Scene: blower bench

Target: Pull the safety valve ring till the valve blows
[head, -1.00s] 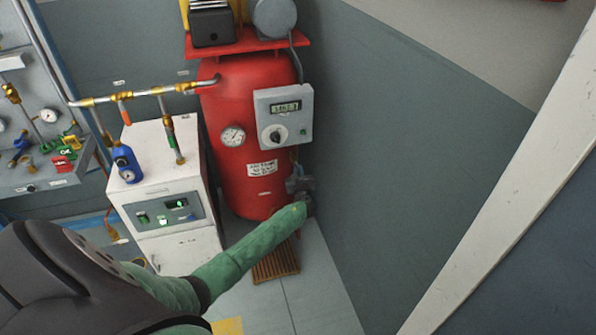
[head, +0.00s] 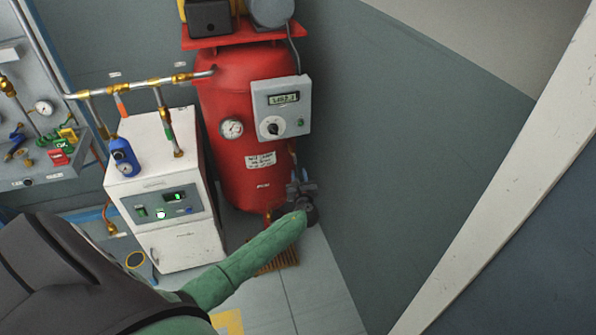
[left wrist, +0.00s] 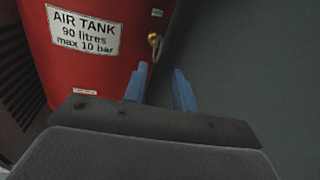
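The red air tank (head: 235,175) stands upright against the wall. In the left wrist view, its side and white label (left wrist: 83,33) fill the upper left. A small brass valve (left wrist: 154,38) sits at the tank's right edge, with what looks like a thin ring or loop at it, too small to make out fully. My left gripper (head: 303,188) is low at the tank's right side. Its two blue fingers (left wrist: 160,88) are apart with nothing visible between them, and the valve lies beyond the fingertips. My right gripper is not in view.
A grey control box (head: 281,107) with display and knob is on the tank's front, above my gripper. A pressure gauge (head: 231,128) is left of it. A white cabinet (head: 160,195) stands left. The grey wall (head: 400,140) is close on the right.

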